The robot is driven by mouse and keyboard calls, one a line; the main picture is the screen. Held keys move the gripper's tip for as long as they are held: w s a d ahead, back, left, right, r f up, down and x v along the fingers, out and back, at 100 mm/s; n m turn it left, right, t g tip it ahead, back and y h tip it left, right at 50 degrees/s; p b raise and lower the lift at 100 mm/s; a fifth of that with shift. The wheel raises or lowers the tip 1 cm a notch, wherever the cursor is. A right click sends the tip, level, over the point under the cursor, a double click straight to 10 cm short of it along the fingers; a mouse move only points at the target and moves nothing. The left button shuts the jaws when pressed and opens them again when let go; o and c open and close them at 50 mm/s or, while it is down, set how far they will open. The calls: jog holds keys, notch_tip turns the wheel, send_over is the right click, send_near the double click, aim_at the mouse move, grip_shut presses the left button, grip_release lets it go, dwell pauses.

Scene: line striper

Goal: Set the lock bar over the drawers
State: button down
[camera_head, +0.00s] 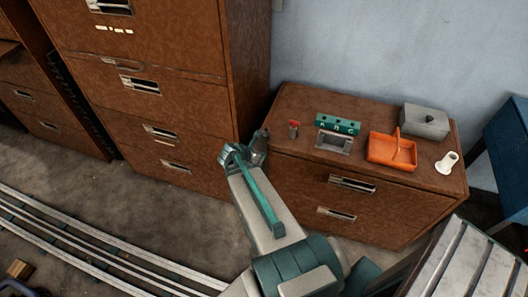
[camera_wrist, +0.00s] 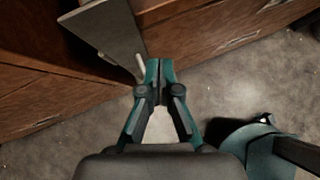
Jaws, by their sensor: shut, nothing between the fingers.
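My gripper (camera_head: 258,142) is beside the left front corner of the low brown drawer cabinet (camera_head: 325,212), near the tall drawer cabinet (camera_head: 180,105). In the wrist view my gripper (camera_wrist: 160,68) has its teal fingertips together, with nothing between them. A flat grey plate (camera_wrist: 103,30) with a short pale rod (camera_wrist: 140,66) lies just beyond and left of the fingertips. I cannot tell whether it is the lock bar, or whether the fingers touch the rod. Brown drawer fronts (camera_wrist: 200,30) lie behind it. The low cabinet's two drawers look closed.
Pale rails (camera_head: 90,250) cross the floor at left.

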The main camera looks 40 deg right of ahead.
jog(key=s+a+r+p, duration=0.2)
jog(key=a+r+p, duration=0.3)
jog(key=p, duration=0.5)
jog(key=shift+s+r+p, duration=0.3)
jog(key=shift+s+r, duration=0.05)
